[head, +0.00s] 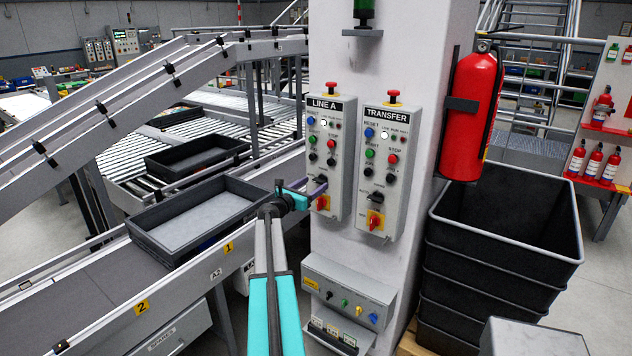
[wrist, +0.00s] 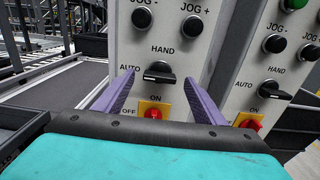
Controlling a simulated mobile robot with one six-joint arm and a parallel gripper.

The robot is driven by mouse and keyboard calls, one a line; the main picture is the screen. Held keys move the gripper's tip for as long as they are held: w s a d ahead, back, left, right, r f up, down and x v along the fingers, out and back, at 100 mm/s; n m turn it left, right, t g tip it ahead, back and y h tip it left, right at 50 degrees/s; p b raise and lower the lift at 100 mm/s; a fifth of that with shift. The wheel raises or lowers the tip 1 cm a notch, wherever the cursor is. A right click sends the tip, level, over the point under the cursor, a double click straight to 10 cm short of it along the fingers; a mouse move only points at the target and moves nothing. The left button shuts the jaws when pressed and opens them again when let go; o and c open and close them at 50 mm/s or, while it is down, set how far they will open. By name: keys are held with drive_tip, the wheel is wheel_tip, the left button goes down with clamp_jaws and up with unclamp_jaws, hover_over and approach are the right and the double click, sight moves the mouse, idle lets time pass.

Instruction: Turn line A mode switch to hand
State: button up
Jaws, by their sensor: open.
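The LINE A panel (head: 332,108) is a light grey box on the left of the white column. Its black mode switch (wrist: 159,73) lies level in the wrist view, with its white mark at the left, on the AUTO side. The HAND label is above it. My gripper (wrist: 158,80) is open, with one purple finger on each side of the switch and a gap to each; I cannot tell how deep the tips reach. In the head view my gripper (head: 320,186) is in front of the panel's lower part and largely hides the switch.
A red and yellow ON/OFF switch (wrist: 154,113) sits just below, between my fingers. The TRANSFER panel (head: 386,125) with its own mode switch (wrist: 273,90) is close on the right. A fire extinguisher (head: 472,105) hangs further right. Conveyors with black trays (head: 133,233) lie left.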

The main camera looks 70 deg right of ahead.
sight(320, 181)
drive_tip(key=shift+p+x, duration=0.4)
drive_tip(key=shift+x, duration=1)
drive_tip(key=c, duration=1.1)
drive_tip(key=shift+o, duration=0.2)
drive_tip(key=shift+f+m+b, duration=0.2)
drive_tip(key=shift+m+b, duration=0.4)
drive_tip(key=shift+b, duration=0.75)
drive_tip(key=m+b, duration=0.8)
drive_tip(key=b, duration=0.5)
drive_tip(key=m+b, duration=0.8)
drive_tip(key=b, duration=0.5)
drive_tip(key=shift+s+a+f+m, duration=0.1)
drive_tip(key=shift+s+m, duration=0.1)
drive_tip(key=shift+m, duration=0.1)
drive_tip(key=shift+b, duration=0.4)
